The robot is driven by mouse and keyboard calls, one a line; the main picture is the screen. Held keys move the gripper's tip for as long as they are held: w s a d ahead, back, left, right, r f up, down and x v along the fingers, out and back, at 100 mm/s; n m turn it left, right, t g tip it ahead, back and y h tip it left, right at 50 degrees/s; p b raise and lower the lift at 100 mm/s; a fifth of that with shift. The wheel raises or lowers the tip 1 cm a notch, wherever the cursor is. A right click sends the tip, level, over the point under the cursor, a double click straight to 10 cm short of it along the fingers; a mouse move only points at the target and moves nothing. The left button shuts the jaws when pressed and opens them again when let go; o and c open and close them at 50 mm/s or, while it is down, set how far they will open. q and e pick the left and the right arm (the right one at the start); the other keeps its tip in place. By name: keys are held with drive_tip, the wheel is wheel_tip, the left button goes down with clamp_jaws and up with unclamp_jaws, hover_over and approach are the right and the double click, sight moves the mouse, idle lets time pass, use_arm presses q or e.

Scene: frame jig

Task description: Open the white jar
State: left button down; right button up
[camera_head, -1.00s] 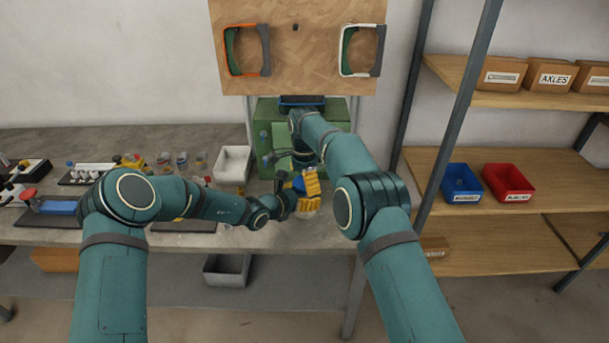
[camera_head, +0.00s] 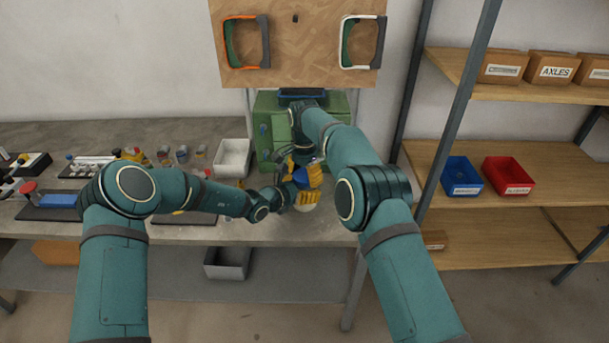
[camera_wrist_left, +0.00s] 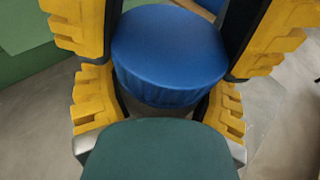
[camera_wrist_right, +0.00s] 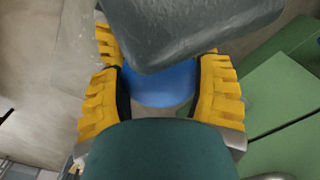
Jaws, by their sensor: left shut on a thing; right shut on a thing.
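The blue lid (camera_head: 301,178) is round and sits between yellow-padded fingers at the bench's front right. It fills the middle of the left wrist view (camera_wrist_left: 170,55) and shows partly in the right wrist view (camera_wrist_right: 160,86). My right gripper (camera_head: 303,169) comes from behind and above and is shut on the lid. My left gripper (camera_head: 292,197) comes from the left, lower down, and seems shut on the white jar's body. A pale round patch under the fingers may be the white jar (camera_head: 307,208); fingers hide the rest. I cannot tell whether lid and jar are apart.
A green box (camera_head: 264,105) stands close behind the grippers. A white bin (camera_head: 233,158) and several small jars (camera_head: 181,155) stand to the left. A blue bin (camera_head: 461,176) and a red bin (camera_head: 508,176) are on the right shelf.

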drive_tip(key=n, duration=0.3)
drive_tip(key=shift+n, duration=0.4)
drive_tip(key=n, duration=0.5)
drive_tip(key=o, duration=1.3)
drive_tip(key=shift+c, duration=0.2)
drive_tip(key=shift+r, duration=0.1)
